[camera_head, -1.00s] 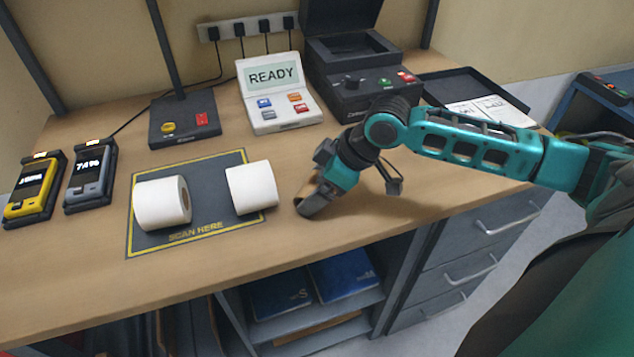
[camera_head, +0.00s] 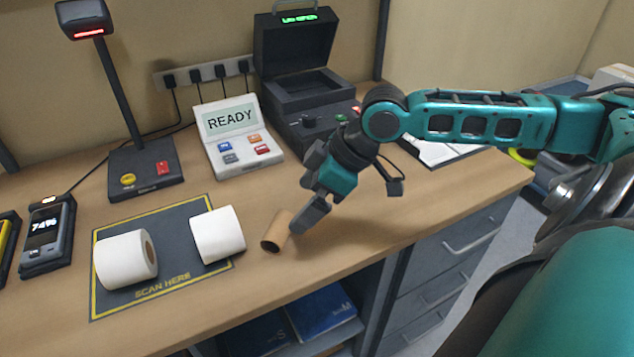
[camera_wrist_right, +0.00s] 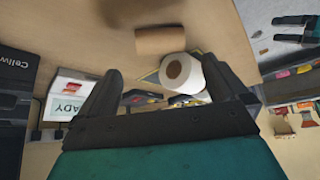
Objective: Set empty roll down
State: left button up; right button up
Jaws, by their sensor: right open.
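The empty roll, a bare brown cardboard tube (camera_head: 277,231), lies on its side on the table, just right of the scan mat. My right gripper (camera_head: 305,214) is open and empty, close to the tube's right side in the head view. In the right wrist view the tube (camera_wrist_right: 160,41) lies beyond the open fingertips (camera_wrist_right: 162,68), apart from them. Part of the tube's right side is close behind a finger in the head view.
Two white paper rolls (camera_head: 125,261) (camera_head: 218,234) lie on the dark scan mat (camera_head: 170,218). Behind are a scanner stand (camera_head: 143,172), a READY console (camera_head: 236,138) and an open black case (camera_head: 310,85). A handheld device (camera_head: 46,235) is at left. Wood right of the tube is clear.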

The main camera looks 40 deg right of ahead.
jog(key=shift+v, duration=1.45)
